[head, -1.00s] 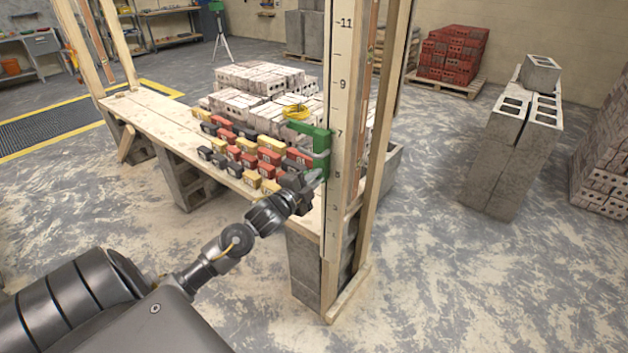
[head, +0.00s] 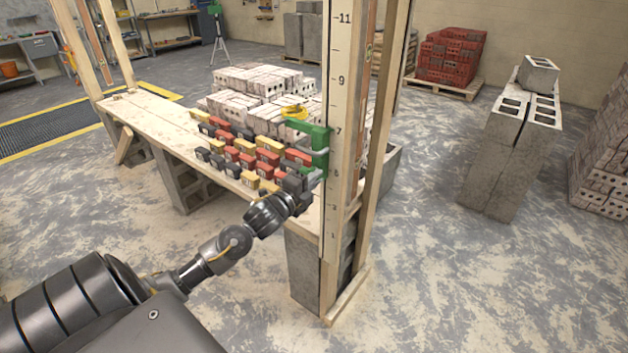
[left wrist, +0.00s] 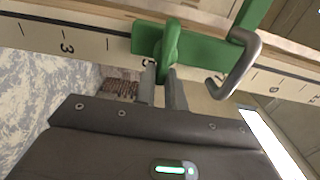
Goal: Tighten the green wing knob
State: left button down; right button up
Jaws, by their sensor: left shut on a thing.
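A green clamp (head: 320,140) with a bent grey metal rod sits on the upright marked board (head: 332,75). Its green wing knob (left wrist: 170,48) shows large in the left wrist view, in front of the green lower part of the clamp. My left gripper (left wrist: 165,84) is shut on the wing knob, with its fingers just below the knob's upper part in that view. In the head view my left gripper (head: 312,183) is at the clamp's lower end, and the knob is mostly hidden there. My right gripper is in neither view.
A second post (head: 383,130) stands right of the board. Concrete blocks (head: 510,140) stand farther right, with open floor between.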

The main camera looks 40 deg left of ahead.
pick_arm(q)
jog(key=c, duration=1.5)
grip_release()
jog(key=shift+o, duration=0.2)
jog(key=s+b, duration=0.2)
jog(key=s, duration=0.8)
jog(key=shift+s, duration=0.4)
jog(key=shift+d, duration=0.15)
